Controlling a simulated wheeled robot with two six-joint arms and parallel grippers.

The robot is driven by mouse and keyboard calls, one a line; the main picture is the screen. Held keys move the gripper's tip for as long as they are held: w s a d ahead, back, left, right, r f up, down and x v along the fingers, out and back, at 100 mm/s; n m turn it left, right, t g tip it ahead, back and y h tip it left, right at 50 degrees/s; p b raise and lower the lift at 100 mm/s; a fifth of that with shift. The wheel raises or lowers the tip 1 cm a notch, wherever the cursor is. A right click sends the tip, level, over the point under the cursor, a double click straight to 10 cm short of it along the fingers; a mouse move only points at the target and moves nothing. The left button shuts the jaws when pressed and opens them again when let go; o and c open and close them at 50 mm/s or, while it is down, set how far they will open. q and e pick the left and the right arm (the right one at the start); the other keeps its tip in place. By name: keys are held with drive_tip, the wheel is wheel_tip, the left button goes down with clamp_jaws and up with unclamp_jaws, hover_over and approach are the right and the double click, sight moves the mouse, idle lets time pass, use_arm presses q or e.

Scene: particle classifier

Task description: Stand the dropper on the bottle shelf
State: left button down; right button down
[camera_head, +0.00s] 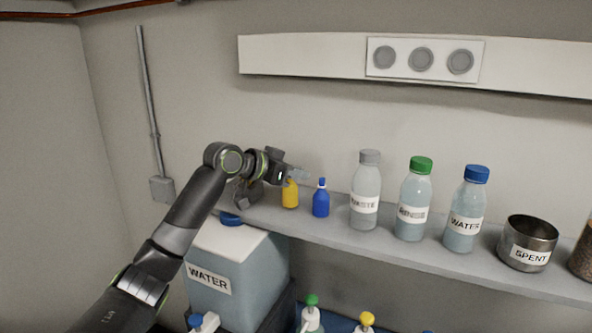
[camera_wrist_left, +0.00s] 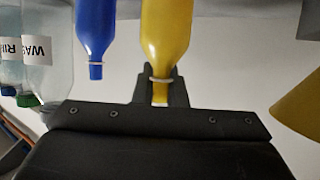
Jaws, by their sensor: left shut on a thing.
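My left gripper (camera_head: 297,175) is at the left part of the bottle shelf (camera_head: 400,251), shut on the narrow neck of a yellow dropper (camera_head: 290,195). The dropper is upright, its base at the shelf surface; whether it touches the shelf I cannot tell for sure. In the left wrist view, which looks upside down, the yellow dropper (camera_wrist_left: 166,38) has its tip between the fingers (camera_wrist_left: 160,90). A blue dropper (camera_head: 321,203) stands just to the right, apart from it; it also shows in the left wrist view (camera_wrist_left: 96,35). My right gripper is not in view.
Clear bottles labelled waste (camera_head: 365,190), rinse (camera_head: 413,200) and water (camera_head: 465,210) stand along the shelf, then a metal cup marked spent (camera_head: 527,245). A large water container (camera_head: 235,275) is below. A yellow surface (camera_wrist_left: 300,105) shows at the wrist view's right edge.

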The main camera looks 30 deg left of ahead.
use_arm(q)
drive_tip(key=shift+f, duration=0.25)
drive_tip(key=shift+f, duration=0.1)
drive_tip(key=c, duration=1.5)
unclamp_jaws()
drive_tip(key=shift+s+a+r+b, duration=0.25)
drive_tip(key=shift+s+a+b, duration=0.05)
drive_tip(key=shift+s+b, duration=0.15)
drive_tip(key=shift+b+v, duration=2.15)
drive_tip(key=shift+v, duration=3.3)
drive_tip(key=shift+d, duration=0.1)
